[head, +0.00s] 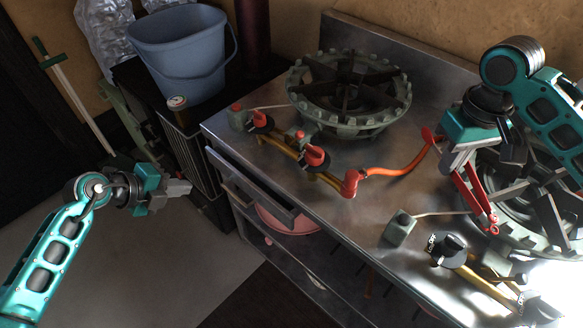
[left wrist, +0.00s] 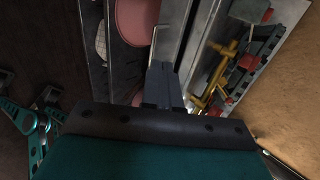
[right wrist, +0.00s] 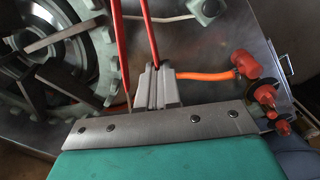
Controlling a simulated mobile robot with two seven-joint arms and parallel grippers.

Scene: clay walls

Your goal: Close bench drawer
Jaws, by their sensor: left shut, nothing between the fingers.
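The bench drawer (head: 250,186) is a shallow steel drawer under the left end of the metal bench top. Its front stands out a little from the bench, and a dark gap shows behind it. My left gripper (head: 188,188) is shut and empty, to the left of the drawer front and apart from it in the head view. In the left wrist view, its fingers (left wrist: 160,84) point toward a steel strip, but contact cannot be told.
Two burners, one large at the back (head: 350,92), stand on the bench top with red valves (head: 315,156) and an orange hose (head: 400,163). A pink bowl (head: 285,220) sits on the shelf below. A blue bucket (head: 180,52) stands left of the bench.

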